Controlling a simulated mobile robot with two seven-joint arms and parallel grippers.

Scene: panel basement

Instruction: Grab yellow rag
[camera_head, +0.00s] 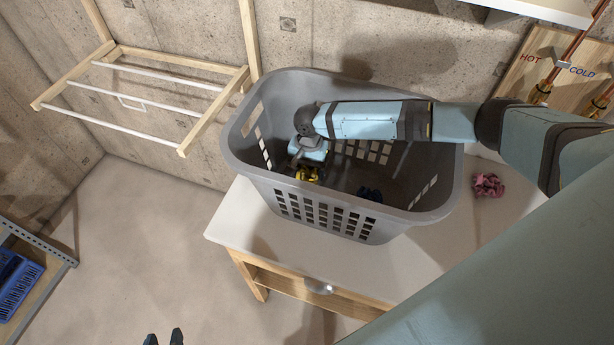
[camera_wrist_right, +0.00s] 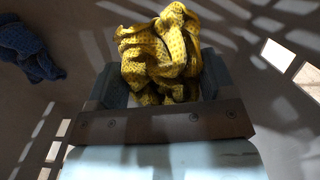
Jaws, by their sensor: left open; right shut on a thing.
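The yellow rag (camera_head: 306,175) is crumpled inside the grey laundry basket (camera_head: 330,217), on its left side. My right gripper (camera_head: 304,168) reaches down into the basket and is shut on the yellow rag. In the right wrist view, the yellow rag (camera_wrist_right: 160,55) bunches up between the two fingers of the right gripper (camera_wrist_right: 158,88). Whether the rag touches the basket floor is unclear. My left gripper (camera_head: 164,339) shows only its two dark fingertips at the bottom edge, apart and empty, over the floor.
A dark blue rag (camera_head: 370,194) lies in the basket; it also shows in the wrist view (camera_wrist_right: 30,50). A pink rag (camera_head: 488,185) lies on the white tabletop (camera_head: 237,218) right of the basket. A wooden drying rack (camera_head: 150,90) is on the wall.

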